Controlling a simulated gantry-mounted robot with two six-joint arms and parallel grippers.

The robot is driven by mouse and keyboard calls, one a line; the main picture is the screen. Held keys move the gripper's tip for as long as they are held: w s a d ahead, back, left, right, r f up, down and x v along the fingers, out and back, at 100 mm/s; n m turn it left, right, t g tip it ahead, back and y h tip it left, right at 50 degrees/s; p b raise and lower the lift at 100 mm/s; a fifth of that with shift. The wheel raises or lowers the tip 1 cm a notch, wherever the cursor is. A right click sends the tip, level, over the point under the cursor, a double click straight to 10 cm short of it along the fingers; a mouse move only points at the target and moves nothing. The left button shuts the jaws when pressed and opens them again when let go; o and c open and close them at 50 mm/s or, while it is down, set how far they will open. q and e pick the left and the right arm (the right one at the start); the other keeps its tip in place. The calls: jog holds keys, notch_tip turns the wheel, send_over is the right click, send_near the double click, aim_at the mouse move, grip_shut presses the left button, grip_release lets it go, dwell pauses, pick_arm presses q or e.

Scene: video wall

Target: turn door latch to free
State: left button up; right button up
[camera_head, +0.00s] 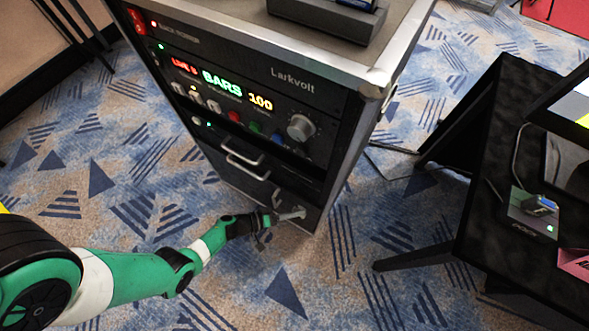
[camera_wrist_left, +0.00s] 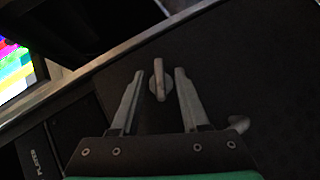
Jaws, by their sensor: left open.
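The door latch (camera_wrist_left: 158,79) is a small grey lever on a dark panel in the left wrist view. It lies nearly lengthwise between my fingers. My left gripper (camera_wrist_left: 159,73) is open, with one finger on each side of the latch and a visible gap to each. In the head view my green and white left arm reaches down to the low front of the rack cabinet (camera_head: 322,178), where the left gripper (camera_head: 292,215) is at the lower door. The latch cannot be made out clearly there. My right gripper is not in view.
A curved grey handle (camera_wrist_left: 238,123) sits beside the right finger. Pull handles (camera_head: 243,160) stick out above my gripper on the cabinet. A black table (camera_head: 480,215) stands to the right, with small devices on it. Patterned carpet is clear in front.

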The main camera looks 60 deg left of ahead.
pick_arm(q)
grip_shut()
jog(key=shift+r, duration=0.1)
jog(key=shift+w+d+r+m+g+y+p, duration=0.15)
jog(key=shift+m+g+y+p, duration=0.25)
jog(key=shift+m+g+y, duration=0.75)
jog(key=shift+s+d+f+m+g+y+p, duration=0.15)
jog(key=shift+m+g+y+p, duration=0.2)
jog(key=shift+m+g+y, duration=0.75)
jog(key=shift+w+d+r+m+g+y+p, duration=0.15)
jog(key=shift+m+g+y+p, duration=0.35)
jog(key=shift+y, duration=1.15)
jog(key=shift+m, duration=0.25)
